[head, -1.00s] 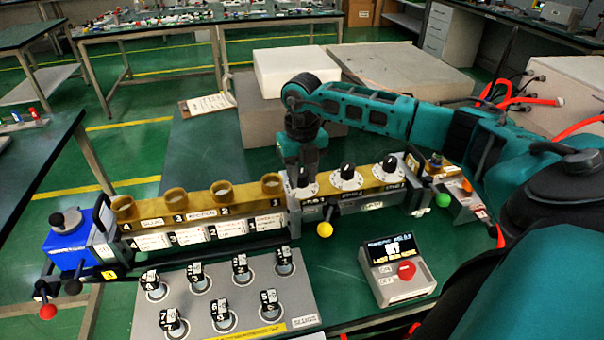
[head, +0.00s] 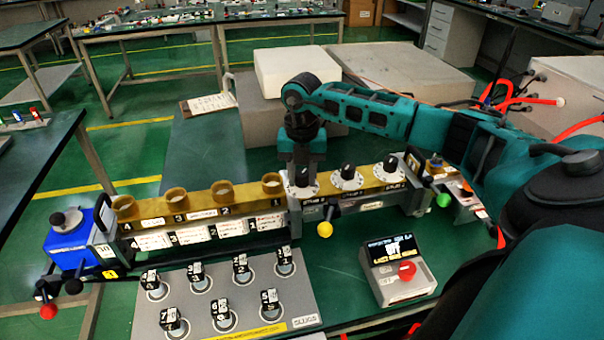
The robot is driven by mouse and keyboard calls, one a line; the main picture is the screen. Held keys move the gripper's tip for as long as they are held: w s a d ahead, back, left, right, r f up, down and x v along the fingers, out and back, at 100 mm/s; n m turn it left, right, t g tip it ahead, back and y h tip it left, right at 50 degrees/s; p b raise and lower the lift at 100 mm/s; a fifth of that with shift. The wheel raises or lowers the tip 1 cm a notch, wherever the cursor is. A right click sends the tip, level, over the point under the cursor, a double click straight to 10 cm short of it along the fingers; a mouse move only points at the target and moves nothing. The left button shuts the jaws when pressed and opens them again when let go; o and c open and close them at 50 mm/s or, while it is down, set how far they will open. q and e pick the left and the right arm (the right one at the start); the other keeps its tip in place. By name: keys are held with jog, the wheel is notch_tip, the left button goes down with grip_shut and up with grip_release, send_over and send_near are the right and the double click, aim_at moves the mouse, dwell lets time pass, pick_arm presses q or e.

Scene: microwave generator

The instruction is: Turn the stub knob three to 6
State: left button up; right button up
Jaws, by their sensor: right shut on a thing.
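Three stub knobs with white dials and black grips stand in a row on the brass waveguide (head: 325,190). They are the left one (head: 302,190), the middle one (head: 347,178) and the right one (head: 391,171). My right gripper (head: 302,170) points down and is shut on the left knob's black grip, which the fingers partly cover. The labels in front of the knobs and the dial marks are too small to read surely, so I cannot tell the knob's number or setting. My left gripper is not in view.
Brass rings (head: 222,190) stand on the waveguide's left part. A panel of numbered black slugs (head: 240,300) lies in front. A display box (head: 398,270) with a red button stands at the right front. A yellow ball (head: 325,230) and a green ball (head: 443,200) stick out in front.

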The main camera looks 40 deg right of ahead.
aim_at(302, 174)
jog(key=shift+s, duration=0.1)
jog(key=o, duration=0.8)
jog(key=shift+c, duration=0.2)
jog(key=shift+a, duration=0.1)
notch_tip(302, 174, up, 13)
dwell(0.3)
